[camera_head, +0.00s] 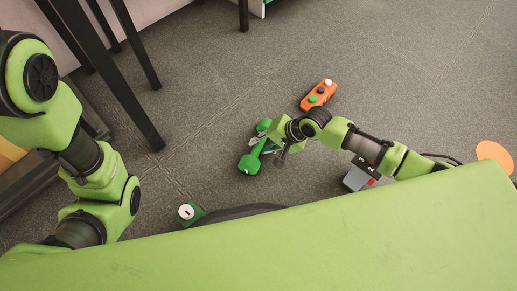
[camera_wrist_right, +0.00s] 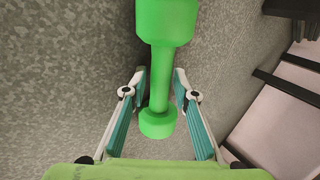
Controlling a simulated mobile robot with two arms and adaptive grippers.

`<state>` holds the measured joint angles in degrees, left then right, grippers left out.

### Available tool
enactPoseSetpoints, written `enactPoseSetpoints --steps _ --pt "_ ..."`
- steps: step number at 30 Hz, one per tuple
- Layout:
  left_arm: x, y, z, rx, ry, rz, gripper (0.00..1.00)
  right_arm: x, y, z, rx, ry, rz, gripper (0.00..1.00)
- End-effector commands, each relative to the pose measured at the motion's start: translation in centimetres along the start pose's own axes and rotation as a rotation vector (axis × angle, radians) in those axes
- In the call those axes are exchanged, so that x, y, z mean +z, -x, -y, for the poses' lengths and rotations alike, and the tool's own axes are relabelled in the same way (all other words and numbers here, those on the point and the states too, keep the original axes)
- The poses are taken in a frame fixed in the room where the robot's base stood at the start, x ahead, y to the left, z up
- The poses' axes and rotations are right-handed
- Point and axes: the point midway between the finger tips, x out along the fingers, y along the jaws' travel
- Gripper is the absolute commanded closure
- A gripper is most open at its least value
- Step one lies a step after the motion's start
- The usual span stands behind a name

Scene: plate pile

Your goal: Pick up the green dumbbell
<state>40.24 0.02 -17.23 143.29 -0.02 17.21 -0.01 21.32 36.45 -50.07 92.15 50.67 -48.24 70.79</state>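The green dumbbell (camera_head: 249,163) is down by the grey floor in the middle of the head view, partly covered by my right gripper (camera_head: 270,143). In the right wrist view, the dumbbell (camera_wrist_right: 160,80) runs lengthwise between my right gripper's fingers (camera_wrist_right: 160,76). One end looks large at the top, and the other looks smaller near the palm. The fingers are open on either side of the handle, with a narrow gap showing on each side. My left arm shows at the left of the head view, but its gripper is not in view.
An orange box with coloured buttons (camera_head: 318,95) lies just beyond the right gripper. A grey object (camera_head: 358,178) is under the right arm. A green box with a white round top (camera_head: 188,212) is at lower left. Dark furniture legs (camera_head: 128,105) stand at upper left.

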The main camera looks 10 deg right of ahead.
Motion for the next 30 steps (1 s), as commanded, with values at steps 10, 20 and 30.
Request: enactPoseSetpoints --steps 10,20,30 --pt "0.0 0.2 0.0 0.0 0.0 0.001 0.6 -0.1 -0.2 0.1 0.0 0.0 -0.001 0.92" --pt "0.0 0.2 0.0 0.0 0.0 0.002 0.6 -0.2 -0.1 0.4 -0.008 0.001 -0.003 1.0" --pt "0.4 -0.7 0.2 -0.001 0.0 0.003 0.6 -0.1 0.9 1.1 -0.008 0.001 -0.003 1.0"
